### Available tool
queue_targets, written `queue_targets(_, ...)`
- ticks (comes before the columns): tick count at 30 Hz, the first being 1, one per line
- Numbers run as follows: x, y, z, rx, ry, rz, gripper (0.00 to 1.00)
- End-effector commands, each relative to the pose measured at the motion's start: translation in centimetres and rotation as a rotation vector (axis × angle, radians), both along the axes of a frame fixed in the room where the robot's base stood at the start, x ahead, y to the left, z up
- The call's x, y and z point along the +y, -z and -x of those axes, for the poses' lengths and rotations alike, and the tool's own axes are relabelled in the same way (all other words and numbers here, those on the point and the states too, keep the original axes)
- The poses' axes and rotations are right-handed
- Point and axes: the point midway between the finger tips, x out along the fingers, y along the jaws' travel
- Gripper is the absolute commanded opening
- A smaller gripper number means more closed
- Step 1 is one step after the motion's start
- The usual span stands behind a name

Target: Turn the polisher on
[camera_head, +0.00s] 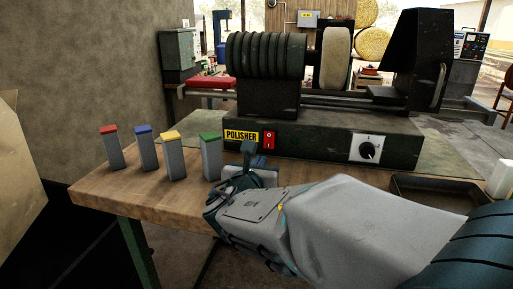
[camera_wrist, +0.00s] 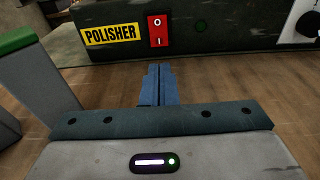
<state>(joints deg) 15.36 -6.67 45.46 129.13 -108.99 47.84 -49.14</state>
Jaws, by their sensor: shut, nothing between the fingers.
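The polisher (camera_head: 330,135) is a dark green machine on the wooden table, with a yellow POLISHER label (camera_head: 241,135). Beside the label is a red rocker switch (camera_head: 269,140) marked O at the top and I at the bottom. The switch (camera_wrist: 158,31) also shows in the wrist view, just above and beyond my fingertips. My gripper (camera_wrist: 157,70) is shut and empty, its blue fingers together and pointing at the machine's front, apparently short of the switch. In the head view my gripper (camera_head: 258,163) is just below and left of the switch.
Several grey blocks with coloured tops, such as the green one (camera_head: 211,156), stand left of my gripper on the wooden table (camera_head: 120,190). A dial (camera_head: 367,150) is on the polisher's right front. A dark tray (camera_head: 437,190) lies at the right.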

Motion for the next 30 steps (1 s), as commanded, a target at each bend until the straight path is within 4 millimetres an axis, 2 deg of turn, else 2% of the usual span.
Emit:
queue_targets(9, -1.6, 0.9, -5.4, 0.002, 0.001, -0.005, 0.00)
queue_targets(15, -2.2, 1.1, -7.7, 0.001, 0.001, -0.001, 0.00)
queue_targets(21, -2.5, 1.2, -8.7, 0.000, 0.000, -0.001, 0.00)
queue_targets(30, -2.5, 1.1, -8.8, 0.000, 0.000, 0.000, 0.00)
